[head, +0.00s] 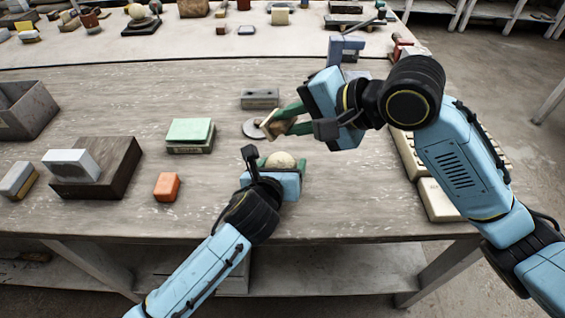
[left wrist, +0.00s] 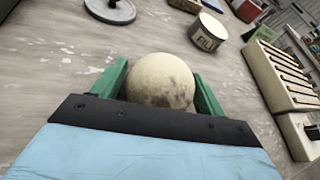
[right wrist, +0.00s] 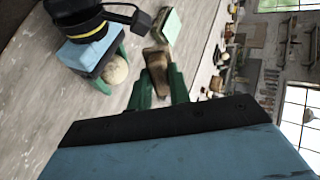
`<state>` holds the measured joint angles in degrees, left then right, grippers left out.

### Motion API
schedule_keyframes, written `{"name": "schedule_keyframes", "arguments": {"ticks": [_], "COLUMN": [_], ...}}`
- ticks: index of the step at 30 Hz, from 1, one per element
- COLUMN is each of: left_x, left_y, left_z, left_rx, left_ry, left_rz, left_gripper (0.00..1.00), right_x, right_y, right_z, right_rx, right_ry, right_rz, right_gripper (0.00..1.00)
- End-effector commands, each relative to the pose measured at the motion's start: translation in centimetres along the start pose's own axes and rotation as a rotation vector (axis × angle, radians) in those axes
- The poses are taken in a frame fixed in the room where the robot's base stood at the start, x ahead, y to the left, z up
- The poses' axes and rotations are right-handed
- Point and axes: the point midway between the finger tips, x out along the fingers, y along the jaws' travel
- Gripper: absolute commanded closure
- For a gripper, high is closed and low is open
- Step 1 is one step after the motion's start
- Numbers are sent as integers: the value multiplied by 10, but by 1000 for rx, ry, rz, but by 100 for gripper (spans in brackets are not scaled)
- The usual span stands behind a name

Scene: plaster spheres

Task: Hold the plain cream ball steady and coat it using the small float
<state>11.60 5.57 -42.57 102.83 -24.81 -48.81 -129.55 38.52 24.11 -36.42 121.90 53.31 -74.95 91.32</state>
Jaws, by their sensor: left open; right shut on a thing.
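The cream ball (head: 281,160) sits on the bench between the green fingers of my left gripper (head: 279,163). The ball also shows in the right wrist view (right wrist: 115,70). My right gripper (head: 285,120) is shut on the small float, a brown wooden piece (head: 268,124), held up behind the ball. The float (right wrist: 157,62) also shows between its fingers in the right wrist view. The float's working face is hidden.
A grey disc (head: 254,129) and a grey block (head: 260,98) lie behind the ball. A green-topped block (head: 190,131) and an orange block (head: 167,186) stand to the left. A pale ribbed block (head: 408,153) lies right, partly behind my right arm.

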Motion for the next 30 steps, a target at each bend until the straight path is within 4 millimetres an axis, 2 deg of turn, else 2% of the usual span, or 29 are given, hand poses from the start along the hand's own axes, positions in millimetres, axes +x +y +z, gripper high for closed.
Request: {"name": "schedule_keyframes", "arguments": {"ticks": [6, 14, 24, 30], "left_x": [12, 12, 12, 12], "left_y": [0, 0, 0, 0], "left_z": [0, 0, 0, 0], "left_rx": [-1, -1, -1, -1], "left_ry": [1, 1, 1, 1], "left_rz": [-1, 0, 0, 0], "left_gripper": [28, 28, 72, 73], "right_x": [0, 0, 0, 0], "right_y": [0, 0, 0, 0], "right_z": [0, 0, 0, 0], "right_rx": [0, 0, 0, 0], "right_ry": [0, 0, 0, 0], "right_rz": [-1, -1, 0, -1], "right_gripper": [100, 100, 100, 100]}}
